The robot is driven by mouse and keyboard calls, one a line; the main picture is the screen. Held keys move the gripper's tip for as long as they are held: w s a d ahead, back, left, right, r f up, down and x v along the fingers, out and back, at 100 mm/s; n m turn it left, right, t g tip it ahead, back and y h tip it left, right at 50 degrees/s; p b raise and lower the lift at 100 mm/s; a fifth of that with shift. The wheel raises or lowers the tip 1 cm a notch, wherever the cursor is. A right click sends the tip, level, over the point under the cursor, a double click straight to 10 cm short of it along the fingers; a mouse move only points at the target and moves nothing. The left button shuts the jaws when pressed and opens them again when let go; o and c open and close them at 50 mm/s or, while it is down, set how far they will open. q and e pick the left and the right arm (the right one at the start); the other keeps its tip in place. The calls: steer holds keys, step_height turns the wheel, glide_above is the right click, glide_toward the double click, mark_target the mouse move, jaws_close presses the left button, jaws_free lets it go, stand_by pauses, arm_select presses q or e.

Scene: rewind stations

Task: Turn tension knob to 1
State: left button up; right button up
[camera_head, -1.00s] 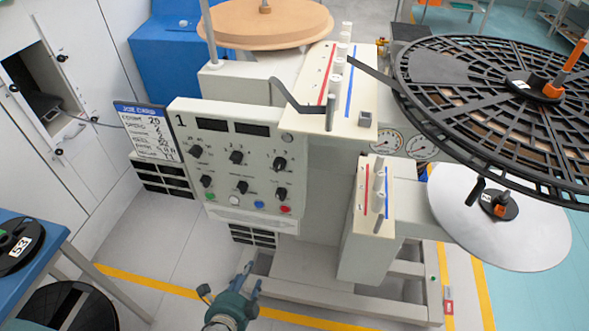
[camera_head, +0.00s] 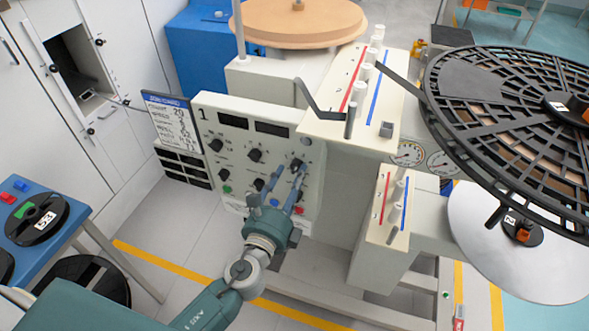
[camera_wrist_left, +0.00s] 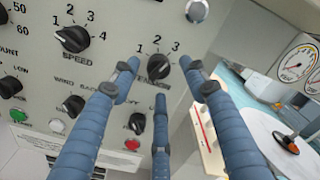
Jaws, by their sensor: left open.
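The tension knob (camera_head: 296,164) is a black knob at the upper right of the grey control panel (camera_head: 205,114) in the head view. In the wrist view the tension knob (camera_wrist_left: 158,67) sits under a scale marked 1, 2, 3, with the word TENSION beside it. I cannot tell for sure which number it points to. My left gripper (camera_head: 286,176) is open in front of the panel. In the wrist view its blue fingers (camera_wrist_left: 163,78) spread to the left, right and below the knob, apparently apart from it. My right gripper is in neither view.
The speed knob (camera_wrist_left: 73,38) is left of the tension knob, and a lower black knob (camera_wrist_left: 137,123) and red button (camera_wrist_left: 132,144) are close below. A grey roller box (camera_head: 362,250) and a large black reel (camera_head: 480,100) stand to the right.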

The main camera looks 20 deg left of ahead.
arm_select(q)
steer(key=shift+w, duration=0.95)
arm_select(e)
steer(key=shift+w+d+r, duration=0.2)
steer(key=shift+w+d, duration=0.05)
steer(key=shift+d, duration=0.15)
arm_select(q)
steer(key=shift+c, duration=0.3)
steer(key=c, duration=1)
steer(key=shift+c, duration=0.4)
